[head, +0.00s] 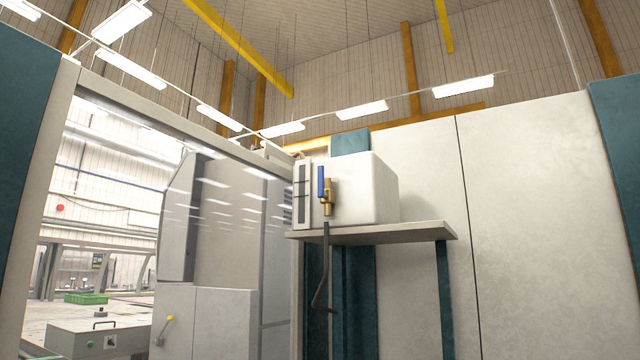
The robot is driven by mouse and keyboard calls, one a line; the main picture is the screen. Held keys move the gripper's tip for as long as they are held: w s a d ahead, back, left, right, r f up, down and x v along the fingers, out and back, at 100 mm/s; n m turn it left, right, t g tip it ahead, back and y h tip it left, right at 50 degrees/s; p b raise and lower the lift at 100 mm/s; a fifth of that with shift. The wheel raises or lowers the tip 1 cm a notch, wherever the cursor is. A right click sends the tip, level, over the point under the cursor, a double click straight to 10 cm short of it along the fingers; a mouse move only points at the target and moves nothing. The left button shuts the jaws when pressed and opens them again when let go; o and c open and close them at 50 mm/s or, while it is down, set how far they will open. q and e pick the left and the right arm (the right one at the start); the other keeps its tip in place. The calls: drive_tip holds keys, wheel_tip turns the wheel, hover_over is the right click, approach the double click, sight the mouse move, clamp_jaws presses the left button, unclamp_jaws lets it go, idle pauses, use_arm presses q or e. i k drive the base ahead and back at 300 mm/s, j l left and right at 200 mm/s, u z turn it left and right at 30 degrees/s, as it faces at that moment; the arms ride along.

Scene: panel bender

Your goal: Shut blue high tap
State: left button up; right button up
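The blue tap handle (321,180) stands upright beside a brass valve body (328,196) in the head view. The valve sits on the front of a white box-shaped tank (358,188), high up right of the picture's middle. A dark hose (325,265) hangs down from the valve. Neither of my grippers shows in this view.
The tank stands on a grey shelf (400,234) with teal supports (445,300). Large light panels (530,200) stand behind it. On the left, a framed glass opening shows grey cabinets (225,320) and a green crate (86,298).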

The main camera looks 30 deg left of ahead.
sight(321, 193)
drive_tip(key=i+j, duration=0.1)
drive_tip(key=i, duration=0.25)
drive_tip(key=i+j, duration=0.15)
drive_tip(key=i, duration=0.2)
drive_tip(key=i+u, duration=0.25)
drive_tip(key=u, duration=0.15)
drive_tip(key=i+u, duration=0.2)
drive_tip(key=u, duration=0.2)
drive_tip(key=i+u, duration=0.25)
drive_tip(key=u, duration=0.15)
drive_tip(key=l+u, duration=0.1)
drive_tip(key=u, duration=0.2)
